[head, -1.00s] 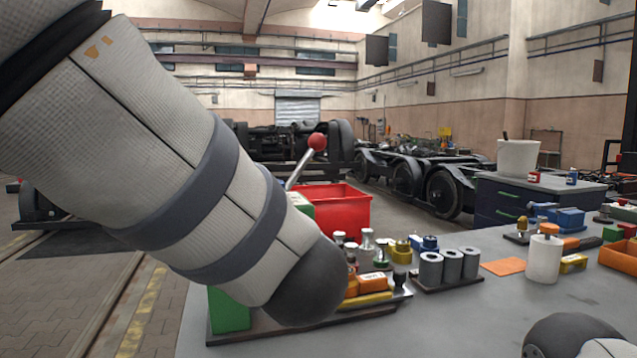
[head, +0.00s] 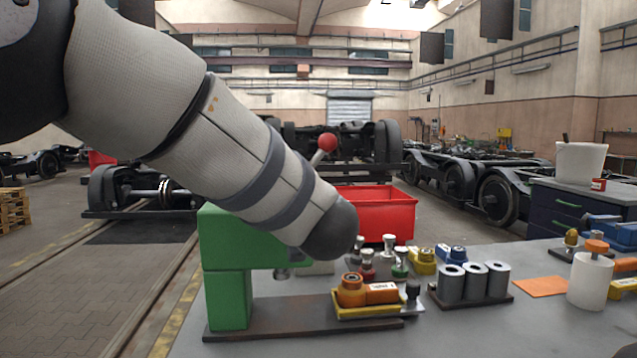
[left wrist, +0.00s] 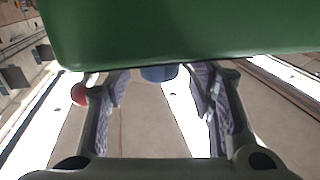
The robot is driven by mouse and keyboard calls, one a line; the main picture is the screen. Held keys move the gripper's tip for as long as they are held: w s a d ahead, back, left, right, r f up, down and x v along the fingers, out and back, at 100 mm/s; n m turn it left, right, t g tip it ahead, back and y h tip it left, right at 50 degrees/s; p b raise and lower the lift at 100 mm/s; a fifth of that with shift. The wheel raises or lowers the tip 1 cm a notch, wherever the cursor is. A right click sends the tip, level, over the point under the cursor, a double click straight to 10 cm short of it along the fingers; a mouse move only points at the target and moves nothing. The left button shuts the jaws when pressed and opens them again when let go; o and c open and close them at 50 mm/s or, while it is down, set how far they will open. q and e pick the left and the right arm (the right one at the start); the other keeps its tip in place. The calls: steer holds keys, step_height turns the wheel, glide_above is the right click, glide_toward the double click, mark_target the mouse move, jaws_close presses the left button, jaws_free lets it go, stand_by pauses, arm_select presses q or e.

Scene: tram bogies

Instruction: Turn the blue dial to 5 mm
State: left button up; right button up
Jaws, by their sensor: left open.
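A green press (head: 227,265) with a red-knobbed lever (head: 327,142) stands on a dark base plate at the front left of the bench. My left arm crosses in front of its upper part in the head view and hides the blue dial and my left gripper there. In the left wrist view the press's green body (left wrist: 185,30) fills the top. The blue dial (left wrist: 159,74) shows partly below its edge. My left gripper (left wrist: 160,86) is open, with one finger on each side of the dial. I cannot tell whether they touch it. The dial's scale is not visible.
An orange-and-yellow part (head: 368,300) sits on the base plate. Grey cylinders (head: 474,282) on a holder, a white cylinder (head: 590,283) and an orange sheet (head: 541,286) stand or lie to the right. A red bin (head: 388,215) is behind. The front bench is clear.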

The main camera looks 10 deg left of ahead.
arm_select(q)
steer(key=shift+x, duration=0.9)
steer(key=shift+r, duration=0.1)
jaws_close()
steer(key=shift+m+h, duration=0.3)
steer(key=shift+h, duration=0.2)
steer(key=m+t+h, duration=0.1)
steer(key=m+h, duration=0.1)
steer(key=h, duration=0.1)
steer(key=m+t+h, duration=0.1)
steer(key=m+h, duration=0.1)
steer(key=h, duration=0.1)
steer(key=shift+h, duration=0.4)
steer(key=shift+m+h, duration=2)
steer(key=shift+h, duration=1)
